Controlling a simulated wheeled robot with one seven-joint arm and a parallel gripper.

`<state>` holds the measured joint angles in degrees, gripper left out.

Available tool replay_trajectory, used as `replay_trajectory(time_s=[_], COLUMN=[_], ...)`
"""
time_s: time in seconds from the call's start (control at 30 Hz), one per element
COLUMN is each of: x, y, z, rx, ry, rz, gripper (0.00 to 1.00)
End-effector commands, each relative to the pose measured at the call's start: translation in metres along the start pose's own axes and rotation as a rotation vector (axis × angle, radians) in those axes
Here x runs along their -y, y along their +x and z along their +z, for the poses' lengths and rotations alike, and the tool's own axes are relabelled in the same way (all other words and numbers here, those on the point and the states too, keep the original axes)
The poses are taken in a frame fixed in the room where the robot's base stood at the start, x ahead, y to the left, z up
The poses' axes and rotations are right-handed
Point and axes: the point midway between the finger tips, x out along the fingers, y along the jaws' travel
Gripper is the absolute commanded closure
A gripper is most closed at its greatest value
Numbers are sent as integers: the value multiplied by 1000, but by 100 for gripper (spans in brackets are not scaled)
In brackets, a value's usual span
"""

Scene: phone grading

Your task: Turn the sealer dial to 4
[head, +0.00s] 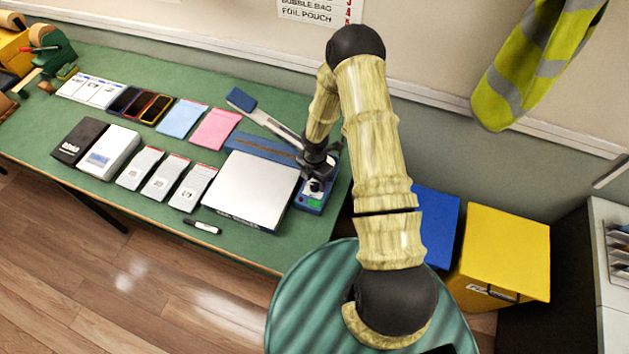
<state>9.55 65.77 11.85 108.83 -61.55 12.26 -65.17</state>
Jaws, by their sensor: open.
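The sealer (265,147) is a blue bar unit at the right end of the green table. Its pale lever arm with a blue end (241,100) is raised toward the back left. Its control box (311,203) is at the front right, with a small green panel. My gripper (316,183) is over this box, pointing down at the area of the dial. The dial itself is mostly hidden by my gripper, so its setting cannot be read. I cannot tell whether the fingers touch it. Nothing is visibly held.
A white flat box (250,187) sits left of the control box. Pouches, phones, cartons and a marker (202,226) lie further left on the table (140,202). A wall sign (318,10) is partly cut off. Blue (437,222) and yellow (505,250) bins stand right of the table.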

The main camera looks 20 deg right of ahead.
Motion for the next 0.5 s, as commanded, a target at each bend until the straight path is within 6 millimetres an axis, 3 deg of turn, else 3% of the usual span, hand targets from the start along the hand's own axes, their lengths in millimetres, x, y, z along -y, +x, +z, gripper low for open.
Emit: replay_trajectory(time_s=[0.2, 0.5], x=[0, 0], y=[18, 20], z=[0, 1], rx=[1, 1], ry=[0, 1], rz=[-1, 0], gripper=[48, 48])
